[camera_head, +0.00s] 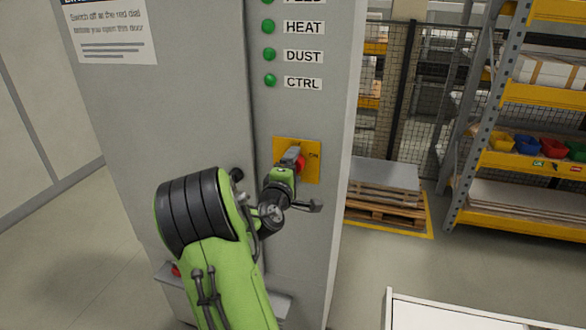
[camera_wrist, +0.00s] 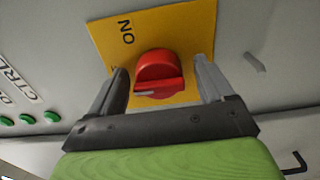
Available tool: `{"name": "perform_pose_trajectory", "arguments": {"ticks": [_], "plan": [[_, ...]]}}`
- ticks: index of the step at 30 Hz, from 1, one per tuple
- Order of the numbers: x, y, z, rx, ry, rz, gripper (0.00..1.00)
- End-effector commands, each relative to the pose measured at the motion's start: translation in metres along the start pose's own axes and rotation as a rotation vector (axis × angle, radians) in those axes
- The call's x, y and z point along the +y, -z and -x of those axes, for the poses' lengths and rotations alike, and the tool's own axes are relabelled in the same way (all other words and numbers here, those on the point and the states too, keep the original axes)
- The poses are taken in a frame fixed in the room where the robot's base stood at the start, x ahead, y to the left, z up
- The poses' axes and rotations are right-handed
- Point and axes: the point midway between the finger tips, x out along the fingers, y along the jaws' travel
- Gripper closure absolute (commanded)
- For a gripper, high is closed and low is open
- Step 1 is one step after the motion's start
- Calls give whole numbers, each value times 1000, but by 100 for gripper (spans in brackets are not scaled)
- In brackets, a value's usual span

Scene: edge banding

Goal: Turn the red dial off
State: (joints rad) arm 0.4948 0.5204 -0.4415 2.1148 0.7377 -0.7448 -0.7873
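The red dial (camera_wrist: 158,78) sits on a yellow plate (camera_wrist: 180,30) marked "ON", fixed to the grey cabinet front. In the head view the dial (camera_head: 300,163) shows only partly at the right of my gripper, on its yellow plate (camera_head: 311,172). My gripper (camera_wrist: 162,88) is open, with one finger on each side of the dial. I see a narrow gap between the dial and each finger; I cannot tell whether either one touches it. In the head view my gripper (camera_head: 292,157) reaches the plate, and my arm hides part of the cabinet.
The grey cabinet (camera_head: 200,100) carries green lights (camera_head: 269,54) labelled HEAT, DUST and CTRL, and a sign (camera_head: 110,30). To the right are a pallet (camera_head: 385,205), a mesh fence and a shelf rack (camera_head: 485,110). A white-edged surface (camera_head: 450,312) stands at the lower right.

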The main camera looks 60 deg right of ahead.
Motion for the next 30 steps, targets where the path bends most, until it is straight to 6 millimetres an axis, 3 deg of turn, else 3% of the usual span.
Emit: {"name": "perform_pose_trajectory", "arguments": {"ticks": [8,21,25,30], "plan": [[-1,1,9,3,-1,-3,19],[-5,3,126,10,1,-2,19],[-4,2,148,7,0,-3,19],[-1,0,158,1,-2,-1,19]]}}
